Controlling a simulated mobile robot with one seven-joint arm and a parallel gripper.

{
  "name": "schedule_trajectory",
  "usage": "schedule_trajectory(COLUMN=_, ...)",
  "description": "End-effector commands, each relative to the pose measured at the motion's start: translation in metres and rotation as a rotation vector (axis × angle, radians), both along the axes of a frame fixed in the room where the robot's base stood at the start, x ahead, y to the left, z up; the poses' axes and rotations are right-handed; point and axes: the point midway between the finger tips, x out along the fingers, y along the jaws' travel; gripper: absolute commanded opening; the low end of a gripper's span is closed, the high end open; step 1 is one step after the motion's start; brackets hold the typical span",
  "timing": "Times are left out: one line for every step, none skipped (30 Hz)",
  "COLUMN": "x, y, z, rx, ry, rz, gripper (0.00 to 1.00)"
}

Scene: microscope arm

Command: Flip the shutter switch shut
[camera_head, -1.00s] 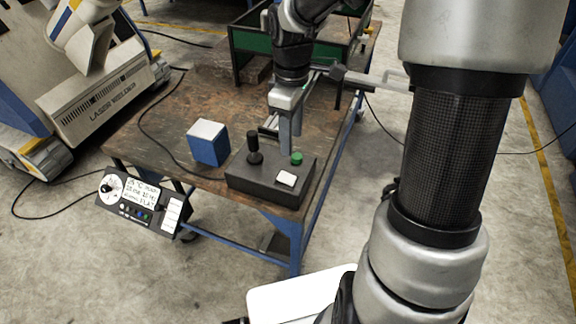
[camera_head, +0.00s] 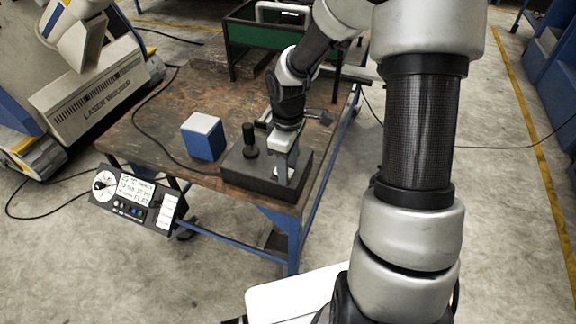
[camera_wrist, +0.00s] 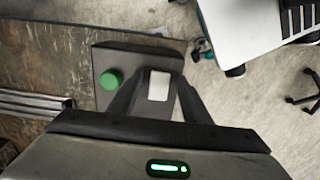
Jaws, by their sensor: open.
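A dark control box (camera_head: 240,176) sits at the near corner of the workbench. A white rocker switch is on its top; in the wrist view the switch (camera_wrist: 158,87) lies between my two fingers. In the head view my gripper (camera_head: 283,176) points down over the right part of the box and mostly covers the switch. My gripper is open, with one finger on each side of the switch; I cannot tell whether it touches. A green button (camera_wrist: 112,79) stands left of the fingers in the wrist view and is hidden in the head view.
A black joystick (camera_head: 250,140) rises from the box, left of my gripper. A blue and white block (camera_head: 203,137) stands beside the box. A green bin (camera_head: 265,45) stands at the back of the workbench (camera_head: 165,125). A panel with a dial (camera_head: 133,199) hangs at the front-left side.

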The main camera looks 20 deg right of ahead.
Motion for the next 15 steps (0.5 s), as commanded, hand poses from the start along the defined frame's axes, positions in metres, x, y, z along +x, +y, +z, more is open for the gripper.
schedule_trajectory(x=-0.0001, y=0.0000, z=0.0001, rx=0.000, ry=0.000, rz=0.000, gripper=0.44)
schedule_trajectory(x=-0.0001, y=0.0000, z=0.0001, rx=0.000, ry=0.000, rz=0.000, gripper=0.44)
schedule_trajectory(x=-0.0001, y=0.0000, z=0.0002, rx=0.000, ry=0.000, rz=0.000, gripper=0.39)
schedule_trajectory(x=-0.0001, y=0.0000, z=0.0002, rx=0.000, ry=0.000, rz=0.000, gripper=0.34)
schedule_trajectory(x=-0.0001, y=0.0000, z=0.0002, rx=0.000, ry=0.000, rz=0.000, gripper=0.29)
schedule_trajectory(x=-0.0001, y=0.0000, z=0.0003, rx=0.000, ry=0.000, rz=0.000, gripper=0.22)
schedule_trajectory(x=-0.0001, y=0.0000, z=0.0003, rx=0.000, ry=0.000, rz=0.000, gripper=0.17)
schedule_trajectory(x=-0.0001, y=0.0000, z=0.0003, rx=0.000, ry=0.000, rz=0.000, gripper=0.12)
schedule_trajectory(x=-0.0001, y=0.0000, z=0.0003, rx=0.001, ry=0.001, rz=0.000, gripper=0.05)
schedule_trajectory(x=-0.0001, y=0.0000, z=0.0003, rx=0.001, ry=0.001, rz=0.000, gripper=0.03)
schedule_trajectory(x=-0.0001, y=0.0000, z=0.0003, rx=0.000, ry=0.001, rz=0.000, gripper=0.03)
schedule_trajectory(x=0.0000, y=0.0004, z=0.0003, rx=-0.002, ry=0.003, rz=0.001, gripper=0.03)
schedule_trajectory(x=0.0002, y=0.0007, z=0.0001, rx=-0.005, ry=0.005, rz=0.001, gripper=0.03)
schedule_trajectory(x=0.0003, y=0.0014, z=-0.0001, rx=-0.011, ry=0.010, rz=0.002, gripper=0.03)
schedule_trajectory(x=0.0005, y=0.0022, z=-0.0005, rx=-0.023, ry=0.020, rz=0.004, gripper=0.03)
